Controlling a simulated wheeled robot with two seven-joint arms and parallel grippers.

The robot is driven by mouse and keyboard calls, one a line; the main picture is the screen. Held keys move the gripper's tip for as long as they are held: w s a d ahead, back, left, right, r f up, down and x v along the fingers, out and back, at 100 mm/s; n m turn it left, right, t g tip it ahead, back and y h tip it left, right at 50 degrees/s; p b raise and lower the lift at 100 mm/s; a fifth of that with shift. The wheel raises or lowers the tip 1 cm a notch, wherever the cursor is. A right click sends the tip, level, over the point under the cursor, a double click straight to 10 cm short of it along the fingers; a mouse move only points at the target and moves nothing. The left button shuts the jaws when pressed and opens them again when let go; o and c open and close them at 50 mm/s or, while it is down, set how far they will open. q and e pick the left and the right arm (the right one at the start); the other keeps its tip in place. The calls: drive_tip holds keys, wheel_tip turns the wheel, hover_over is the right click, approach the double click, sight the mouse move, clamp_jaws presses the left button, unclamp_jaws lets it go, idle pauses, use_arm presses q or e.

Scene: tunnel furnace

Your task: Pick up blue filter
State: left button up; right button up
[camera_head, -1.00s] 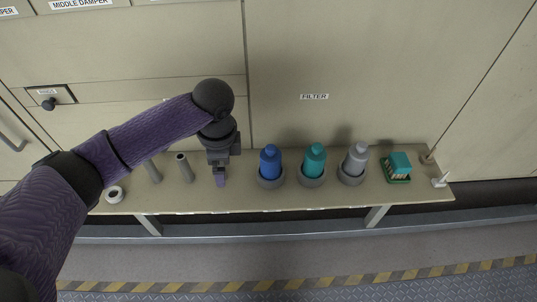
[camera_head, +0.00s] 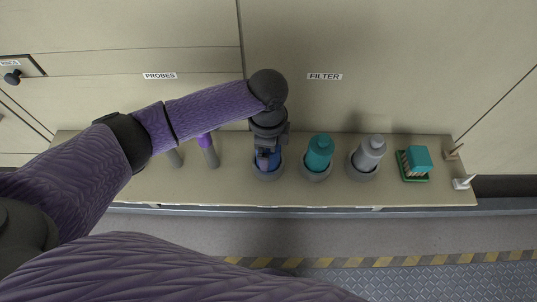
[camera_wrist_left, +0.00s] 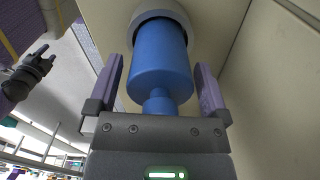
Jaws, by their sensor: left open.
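The blue filter (camera_head: 275,160) stands in a round grey holder on the shelf, mostly hidden under my left gripper (camera_head: 265,160) in the head view. In the left wrist view the blue filter (camera_wrist_left: 160,52) is a smooth cylinder with a narrower neck toward the palm. The open fingers of my left gripper (camera_wrist_left: 160,78) stand on either side of it, with visible gaps. A dark gripper with a purple sleeve, apparently my right one (camera_wrist_left: 36,68), shows small at the left of the wrist view; its jaws are unclear.
On the shelf (camera_head: 225,190), a teal filter (camera_head: 319,153) and a grey filter (camera_head: 369,153) stand in holders to the right. A cabinet wall (camera_head: 400,60) rises behind.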

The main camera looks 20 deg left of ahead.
use_arm(q)
drive_tip(key=shift+c, duration=1)
drive_tip(key=c, duration=1)
drive_tip(key=shift+o, duration=0.2)
wheel_tip(320, 180, up, 10)
drive_tip(key=p, duration=0.3)
drive_tip(key=shift+r, duration=0.1)
